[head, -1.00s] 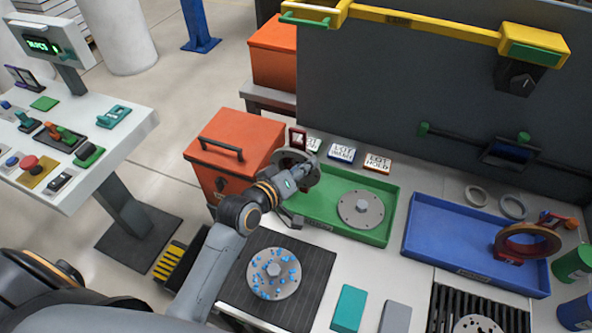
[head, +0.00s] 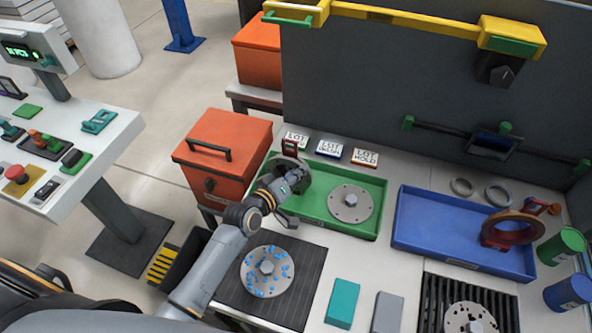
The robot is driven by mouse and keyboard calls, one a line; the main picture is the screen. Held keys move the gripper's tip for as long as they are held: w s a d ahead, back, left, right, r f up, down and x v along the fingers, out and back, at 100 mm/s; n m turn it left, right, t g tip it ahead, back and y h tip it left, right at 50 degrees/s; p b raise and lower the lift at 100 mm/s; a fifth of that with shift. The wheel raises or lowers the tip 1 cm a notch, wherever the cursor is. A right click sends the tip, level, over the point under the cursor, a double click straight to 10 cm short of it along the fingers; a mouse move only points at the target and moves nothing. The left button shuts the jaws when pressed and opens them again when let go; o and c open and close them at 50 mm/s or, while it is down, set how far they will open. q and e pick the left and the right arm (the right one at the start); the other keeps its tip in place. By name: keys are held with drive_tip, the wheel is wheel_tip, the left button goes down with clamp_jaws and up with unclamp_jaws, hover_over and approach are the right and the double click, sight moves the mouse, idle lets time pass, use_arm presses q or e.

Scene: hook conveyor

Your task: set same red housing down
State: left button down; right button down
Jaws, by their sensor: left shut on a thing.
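My left gripper (head: 288,198) is shut on a housing at the left end of the green tray (head: 368,233). The housing's dark red part (head: 289,147) shows just beyond the gripper, with a grey round face beside it. My gripper and wrist hide much of it, and I cannot tell whether it touches the tray. A grey flanged disc (head: 351,203) lies in the same tray, to the right. Another red housing with a brown ring (head: 508,230) stands in the blue tray (head: 420,250). My right gripper is not in view.
A disc with blue bits (head: 267,270) lies on the black ribbed mat (head: 308,280). An orange box (head: 228,140) stands left of the green tray. Label cards (head: 330,149) stand behind it. Teal (head: 343,302) and grey (head: 387,312) blocks lie in front.

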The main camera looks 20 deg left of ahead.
use_arm(q)
drive_tip(key=shift+w+r, duration=0.1)
drive_tip(key=shift+r, duration=0.1)
drive_tip(key=c, duration=1.2)
unclamp_jaws()
drive_tip(key=shift+f, duration=0.2)
drive_tip(key=shift+s, duration=0.2)
drive_tip(key=shift+r, duration=0.1)
drive_tip(key=shift+b+v, duration=0.8)
drive_tip(key=shift+v, duration=5.15)
